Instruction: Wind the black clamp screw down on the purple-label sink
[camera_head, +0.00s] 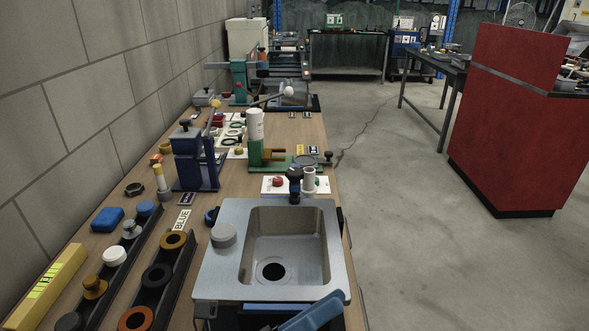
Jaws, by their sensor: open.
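A grey steel sink (211,275) with a square basin and a dark drain (271,271) sits on the bench in front of me. A card (182,220) printed "BLUE" lies to its left. A second sink (287,101) is farther back on the bench. I cannot make out a purple label on either. A dark upright knob with a blue lower part (295,186) stands at the near sink's far edge, beside a white cylinder (309,179). A small black knob (328,156) is farther back. I cannot tell which is the clamp screw. My gripper is not in view.
Dark racks (115,277) with rings and caps lie to the left, beside a yellow bar (47,287). A blue bar (312,312) crosses the front edge. Floor (420,230) is open at right.

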